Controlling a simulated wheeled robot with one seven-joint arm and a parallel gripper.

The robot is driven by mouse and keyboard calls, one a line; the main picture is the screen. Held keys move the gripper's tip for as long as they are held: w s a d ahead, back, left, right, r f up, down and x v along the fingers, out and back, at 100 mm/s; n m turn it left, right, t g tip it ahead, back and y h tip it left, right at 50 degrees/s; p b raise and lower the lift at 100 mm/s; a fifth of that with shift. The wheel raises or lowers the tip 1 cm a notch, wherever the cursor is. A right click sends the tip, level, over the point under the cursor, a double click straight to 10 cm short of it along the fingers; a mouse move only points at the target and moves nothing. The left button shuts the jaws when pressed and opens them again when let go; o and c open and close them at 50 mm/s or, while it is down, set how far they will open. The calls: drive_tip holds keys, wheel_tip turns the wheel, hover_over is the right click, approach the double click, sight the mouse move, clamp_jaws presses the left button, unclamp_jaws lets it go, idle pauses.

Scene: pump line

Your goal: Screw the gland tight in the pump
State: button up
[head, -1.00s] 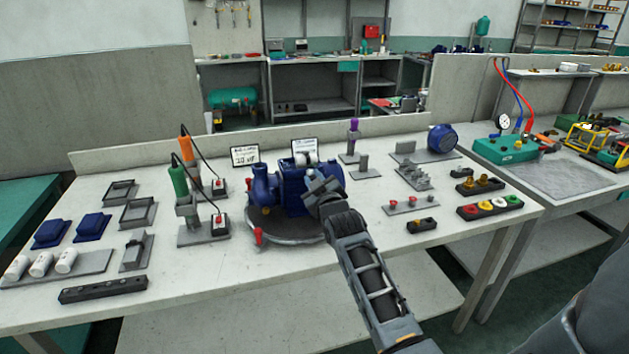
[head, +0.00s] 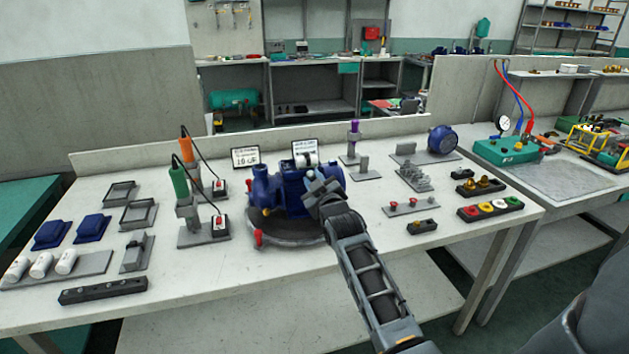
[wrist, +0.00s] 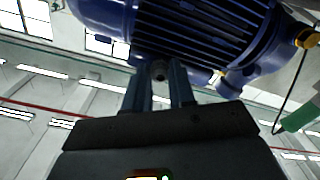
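The blue pump (head: 293,192) lies on a dark round turntable (head: 283,240) in the middle of the bench. Its ribbed body (wrist: 205,30) fills the top of the wrist view. My gripper (head: 318,188) is at the pump's near right side in the head view. In the wrist view my two fingers (wrist: 160,72) reach up to the pump body. A small dark round piece, apparently the gland (wrist: 159,70), sits between the fingertips, which seem closed on it against the pump. Its thread and how deep it sits are hidden.
Green-handled (head: 179,180) and orange-handled (head: 187,147) tools stand left of the pump. A block with coloured rings (head: 490,209) and a small stand with red knobs (head: 411,206) are to the right. The front bench edge is mostly clear.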

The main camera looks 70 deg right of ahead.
clamp_jaws()
drive_tip(key=shift+f+m+b, duration=0.15)
drive_tip(key=shift+m+b, duration=0.65)
drive_tip(key=shift+m, duration=0.2)
drive_tip(key=shift+r+m, duration=0.2)
drive_tip(key=shift+m, duration=0.6)
drive_tip(key=shift+b, duration=0.3)
drive_tip(key=shift+m, duration=0.5)
drive_tip(key=shift+o, duration=1.1)
unclamp_jaws()
drive_tip(key=shift+o, duration=0.5)
drive_tip(key=o, duration=0.5)
drive_tip(key=shift+c, duration=0.2)
